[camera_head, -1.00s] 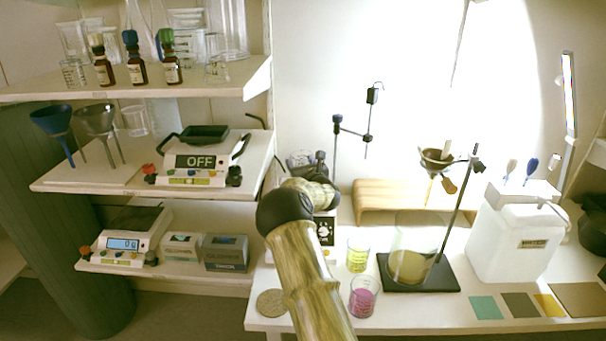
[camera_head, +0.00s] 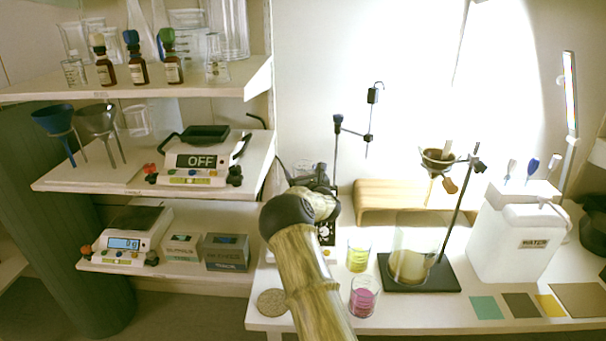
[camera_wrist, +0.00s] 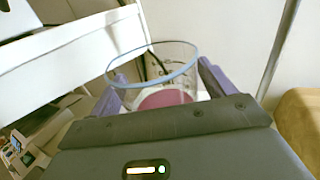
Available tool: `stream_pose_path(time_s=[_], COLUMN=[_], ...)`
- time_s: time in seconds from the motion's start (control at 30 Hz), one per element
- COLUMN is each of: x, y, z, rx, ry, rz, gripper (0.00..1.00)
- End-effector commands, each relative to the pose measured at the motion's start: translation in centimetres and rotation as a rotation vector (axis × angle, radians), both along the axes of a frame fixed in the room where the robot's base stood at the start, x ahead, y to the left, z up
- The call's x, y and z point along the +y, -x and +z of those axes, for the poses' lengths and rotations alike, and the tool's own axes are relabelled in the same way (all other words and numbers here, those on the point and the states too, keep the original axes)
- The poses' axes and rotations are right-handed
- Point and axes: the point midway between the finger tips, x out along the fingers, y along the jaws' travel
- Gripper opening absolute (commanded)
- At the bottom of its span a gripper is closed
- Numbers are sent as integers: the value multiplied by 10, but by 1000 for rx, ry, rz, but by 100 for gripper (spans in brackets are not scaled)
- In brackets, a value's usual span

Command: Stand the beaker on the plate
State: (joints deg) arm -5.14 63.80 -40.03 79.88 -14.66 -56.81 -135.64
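A clear glass beaker (camera_wrist: 160,68) with a bluish rim sits between the two purple fingers of my gripper (camera_wrist: 168,85), which flank it closely on both sides. A mauve-pink round area shows low inside or through the glass; I cannot tell if it is contents or a surface beyond. In the head view, part of the beaker (camera_head: 303,166) shows beyond my dark gripper (camera_head: 318,180), above the back of the bench. A white device with a black front panel (camera_head: 326,234), perhaps the one with the plate, stands under my gripper; its top is hidden by my arm.
A beaker of yellow liquid (camera_head: 358,254) and one of pink liquid (camera_head: 363,297) stand right of my arm. A round tan disc (camera_head: 272,302) lies at the bench's front left. Shelves (camera_head: 262,78) rise at left.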

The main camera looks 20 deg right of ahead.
Motion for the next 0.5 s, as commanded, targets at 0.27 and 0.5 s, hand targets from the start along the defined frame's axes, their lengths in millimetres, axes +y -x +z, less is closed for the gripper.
stream_pose_path(time_s=[0.27, 0.5], x=[0, 0], y=[0, 11], z=[1, 1], rx=[0, 2], ry=[0, 0], rz=[0, 0], gripper=[81, 81])
